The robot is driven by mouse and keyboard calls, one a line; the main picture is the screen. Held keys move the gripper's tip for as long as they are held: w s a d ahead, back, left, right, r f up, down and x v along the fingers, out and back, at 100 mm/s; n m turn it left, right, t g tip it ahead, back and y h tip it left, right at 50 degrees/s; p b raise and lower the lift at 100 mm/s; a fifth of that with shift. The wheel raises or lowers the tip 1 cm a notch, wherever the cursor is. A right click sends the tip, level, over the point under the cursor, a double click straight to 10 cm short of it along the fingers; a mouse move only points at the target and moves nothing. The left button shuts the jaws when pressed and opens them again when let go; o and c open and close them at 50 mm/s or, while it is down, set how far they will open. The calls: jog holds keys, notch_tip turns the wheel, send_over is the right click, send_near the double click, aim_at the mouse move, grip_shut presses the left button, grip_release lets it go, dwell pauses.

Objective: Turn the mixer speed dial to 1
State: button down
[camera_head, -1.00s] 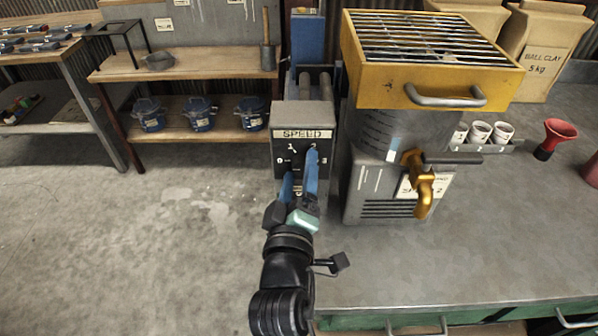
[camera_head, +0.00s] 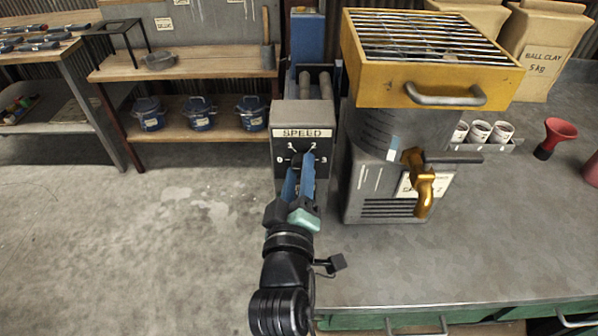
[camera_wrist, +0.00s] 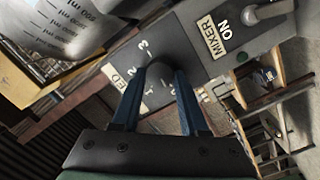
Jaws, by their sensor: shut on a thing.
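The grey speed control box (camera_head: 302,115) carries a SPEED label and a dial face marked 0, 1, 2 and 3. My gripper (camera_head: 299,166) is in front of this face, its blue fingers close together. In the wrist view my gripper (camera_wrist: 162,78) is shut on the dark round dial (camera_wrist: 158,70), one fingertip on each side. The fingers hide most of the dial in the head view. I cannot tell which number its pointer faces.
A switch lever (camera_wrist: 268,12) beside a MIXER ON label (camera_wrist: 220,36) shows in the wrist view. Right of the box stands the mixer with a yellow grated hopper (camera_head: 430,62) and a brass tap (camera_head: 424,190). The bench (camera_head: 450,255) in front is clear.

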jog(key=m, duration=0.5)
jog(key=shift+r, duration=0.1)
jog(key=m, duration=0.5)
jog(key=shift+d+g+y, duration=0.2)
jog(key=shift+g+y, duration=0.2)
jog(key=shift+m, duration=0.3)
jog(key=shift+c, duration=2.2)
grip_release()
jog(key=shift+s, duration=0.1)
jog(key=s+r+b, duration=0.1)
jog(key=s, duration=1.1)
jog(key=shift+s+a, duration=0.3)
jog(key=shift+s, duration=0.05)
jog(key=shift+r, duration=0.1)
